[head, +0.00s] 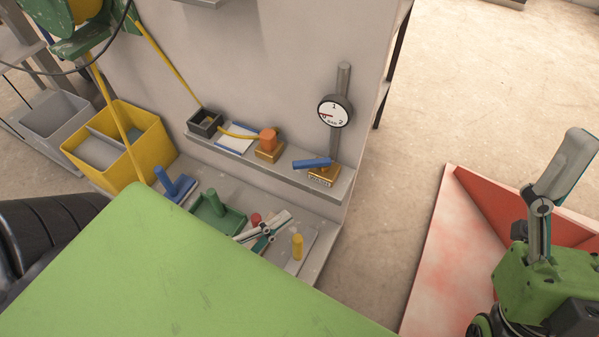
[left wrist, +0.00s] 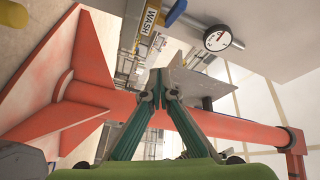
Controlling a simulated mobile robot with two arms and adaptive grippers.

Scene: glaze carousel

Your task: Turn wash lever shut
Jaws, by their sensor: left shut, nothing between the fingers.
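The wash lever (head: 312,163) has a blue handle on a small brass base at the right end of the wall shelf. Its handle lies roughly along the shelf and points left. In the left wrist view the lever (left wrist: 177,10) is partly cut off at the top edge, beside a yellow plate lettered WASH. My left gripper (head: 270,230) is shut and empty, in front of the shelf and left of the lever in the picture, apart from it. Its closed fingers (left wrist: 158,76) show in the left wrist view. My right gripper (head: 566,160) is far right, away from the lever; its opening is unclear.
A round gauge (head: 334,111) stands on a pipe behind the lever. An orange knob (head: 268,141) sits left of it on the shelf (head: 231,151). Several coloured pegs stand on the lower deck. A yellow bin (head: 160,138) is at left, a red tray (head: 440,268) at right.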

